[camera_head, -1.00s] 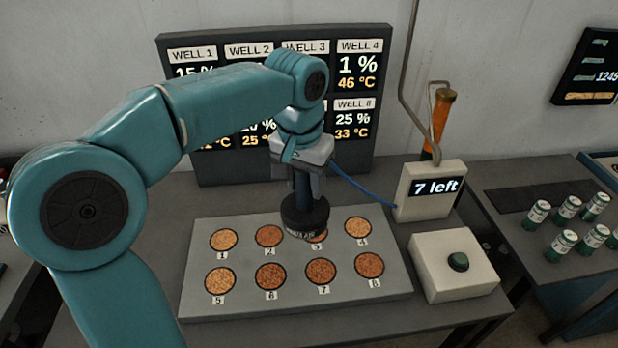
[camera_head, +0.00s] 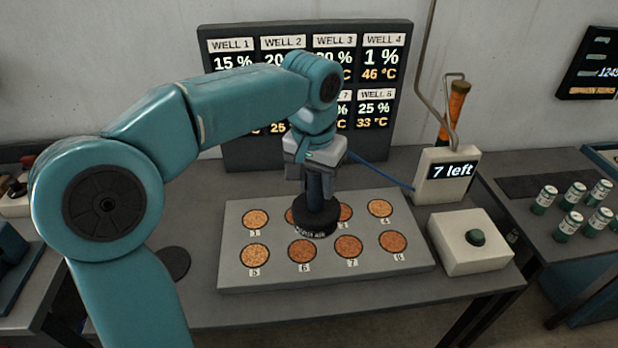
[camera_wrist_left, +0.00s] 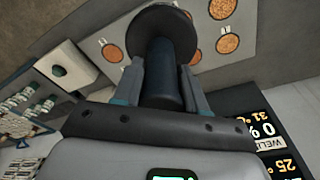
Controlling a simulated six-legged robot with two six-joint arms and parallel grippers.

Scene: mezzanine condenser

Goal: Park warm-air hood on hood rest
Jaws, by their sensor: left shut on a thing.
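The warm-air hood (camera_head: 316,217), a black round head with a dark blue handle, is above the well plate (camera_head: 325,277) between wells 2 and 3, partly covering both. Whether it touches the plate cannot be told. My left gripper (camera_head: 316,180) is shut on its handle; the wrist view shows the hood (camera_wrist_left: 164,38) between the fingers (camera_wrist_left: 163,88). A flat dark disc (camera_head: 173,264) lies on the table left of the plate, partly beside my arm. It may be the hood rest; no label shows. My right gripper is out of view.
A white box with a green button (camera_head: 476,237) and a "7 left" display box (camera_head: 446,172) stand right of the plate. The well readout board (camera_head: 375,90) stands behind it. A blue cable (camera_head: 382,173) runs toward the display box. Green-and-white cans (camera_head: 568,225) stand on the right table.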

